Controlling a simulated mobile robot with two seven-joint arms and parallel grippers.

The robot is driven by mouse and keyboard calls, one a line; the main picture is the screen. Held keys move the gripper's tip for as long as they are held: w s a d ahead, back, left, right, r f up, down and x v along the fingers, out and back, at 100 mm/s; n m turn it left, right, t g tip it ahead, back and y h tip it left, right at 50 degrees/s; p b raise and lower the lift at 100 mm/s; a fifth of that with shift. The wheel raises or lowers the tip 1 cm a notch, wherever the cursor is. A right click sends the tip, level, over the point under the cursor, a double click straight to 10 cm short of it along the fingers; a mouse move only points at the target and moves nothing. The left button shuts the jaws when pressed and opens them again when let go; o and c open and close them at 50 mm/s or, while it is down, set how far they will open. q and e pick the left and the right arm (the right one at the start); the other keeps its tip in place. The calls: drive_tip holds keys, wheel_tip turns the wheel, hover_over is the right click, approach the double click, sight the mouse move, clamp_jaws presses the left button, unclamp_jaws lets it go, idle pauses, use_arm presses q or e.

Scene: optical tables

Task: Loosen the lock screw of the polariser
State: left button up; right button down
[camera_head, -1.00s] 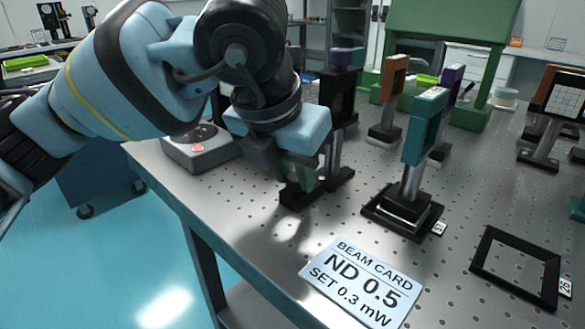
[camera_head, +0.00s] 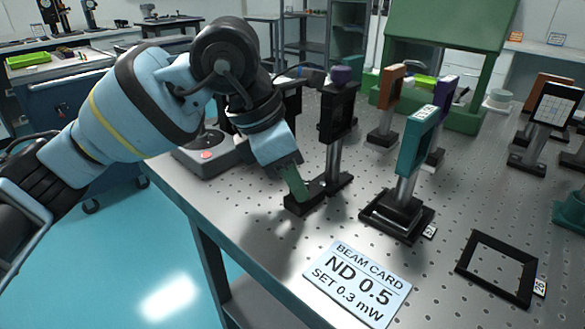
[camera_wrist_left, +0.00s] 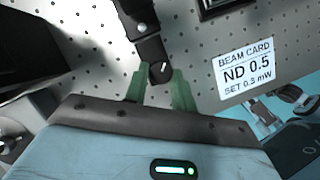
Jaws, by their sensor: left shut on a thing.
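The polariser (camera_head: 337,112) appears to be the black mount with a purple top, upright on a post. Its post stands on a black base (camera_head: 338,183) near the table's left edge. My left gripper (camera_head: 295,181) reaches down to the near end of that base, its green fingers slanted. In the left wrist view, the green fingers (camera_wrist_left: 159,82) are shut on the lock screw (camera_wrist_left: 160,72), a round black knob with a white mark at the end of a black bar. In the head view the fingers hide the knob. My right gripper is not in view.
A teal mount (camera_head: 416,143) on a black base stands close to the right. A beam card (camera_head: 358,284) reading ND 0.5, SET 0.3 mW lies at the front edge. A grey box (camera_head: 205,160) with a red button is behind my gripper. An empty black frame (camera_head: 462,262) lies right.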

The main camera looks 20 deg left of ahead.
use_arm(q)
drive_tip(key=m+g+p, duration=0.1)
drive_tip(key=m, duration=0.1)
drive_tip(key=shift+w+r+m+h, duration=0.1)
drive_tip(key=shift+r+m+h, duration=0.05)
drive_tip(key=shift+m+h, duration=0.2)
drive_tip(key=m+g+p, duration=0.1)
drive_tip(key=m, duration=0.1)
drive_tip(key=shift+w+a+m+p, duration=0.1)
drive_tip(key=shift+m+p, duration=0.2)
drive_tip(key=shift+m, duration=0.05)
drive_tip(key=m+g+p, duration=0.1)
drive_tip(key=m, duration=0.2)
drive_tip(key=shift+w, duration=0.15)
drive_tip(key=shift+m+g, duration=0.4)
drive_tip(key=shift+m, duration=0.4)
drive_tip(key=o, duration=1)
